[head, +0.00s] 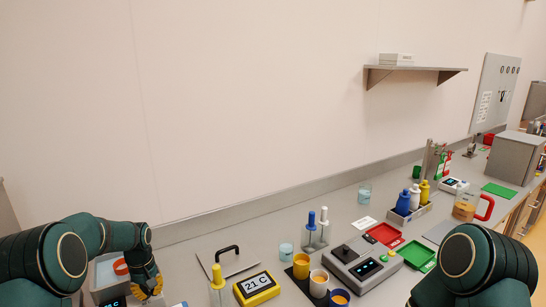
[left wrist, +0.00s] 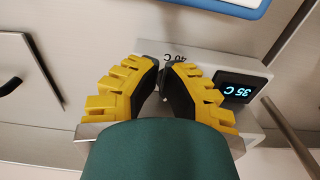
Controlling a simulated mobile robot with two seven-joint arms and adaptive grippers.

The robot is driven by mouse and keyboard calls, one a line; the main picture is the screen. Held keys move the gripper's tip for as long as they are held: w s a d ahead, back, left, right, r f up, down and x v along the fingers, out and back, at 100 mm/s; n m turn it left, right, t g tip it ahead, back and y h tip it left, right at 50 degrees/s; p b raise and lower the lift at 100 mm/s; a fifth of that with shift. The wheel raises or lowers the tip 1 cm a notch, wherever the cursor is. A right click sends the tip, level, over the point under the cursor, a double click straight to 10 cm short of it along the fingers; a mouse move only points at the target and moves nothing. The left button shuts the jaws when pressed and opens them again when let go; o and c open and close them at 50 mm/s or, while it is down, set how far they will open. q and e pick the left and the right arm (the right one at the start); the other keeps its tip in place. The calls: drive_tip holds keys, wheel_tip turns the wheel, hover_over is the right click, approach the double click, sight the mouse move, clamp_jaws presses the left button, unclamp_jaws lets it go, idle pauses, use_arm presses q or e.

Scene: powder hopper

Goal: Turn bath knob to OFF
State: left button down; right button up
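The water bath (head: 101,291) is a pale box at the lower left of the head view, with a display at its front. In the left wrist view its panel (left wrist: 215,62) shows a display (left wrist: 243,88) reading 35 C and a printed 40 C mark. My left gripper (head: 150,290) is at the front of the bath. In the left wrist view its yellow, dark-padded fingertips (left wrist: 161,72) are drawn close together beside the 40 C mark, around the dark knob, which they mostly hide. The knob's pointer cannot be read. My right gripper is out of view.
A yellow timer-like box (head: 256,289) showing 21 C, a black-handled lid (head: 228,262), cups (head: 319,284) and a grey scale-like device (head: 361,263) stand to the right. A bottle rack (head: 408,212) is further back. The wall rises behind the counter.

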use_arm(q)
drive_tip(key=shift+s+r+p, duration=0.2)
drive_tip(key=shift+r+p, duration=1.35)
drive_tip(key=shift+r, duration=1.1)
drive_tip(key=c, duration=1.7)
unclamp_jaws()
drive_tip(key=shift+f, duration=0.1)
drive_tip(key=shift+a, duration=0.15)
clamp_jaws()
drive_tip(key=shift+s+a+r+p, duration=0.15)
drive_tip(key=shift+s+a, duration=0.1)
drive_tip(key=shift+a, duration=0.2)
drive_tip(key=shift+s+a+r+p, duration=0.15)
drive_tip(key=shift+s+a, duration=0.05)
drive_tip(key=shift+a, duration=0.25)
wheel_tip(320, 180, down, 6)
drive_tip(key=b, duration=0.3)
drive_tip(key=shift+w+f+b, duration=0.1)
drive_tip(key=shift+b, duration=0.25)
drive_tip(key=shift+d+f, duration=0.1)
drive_tip(key=shift+f, duration=0.1)
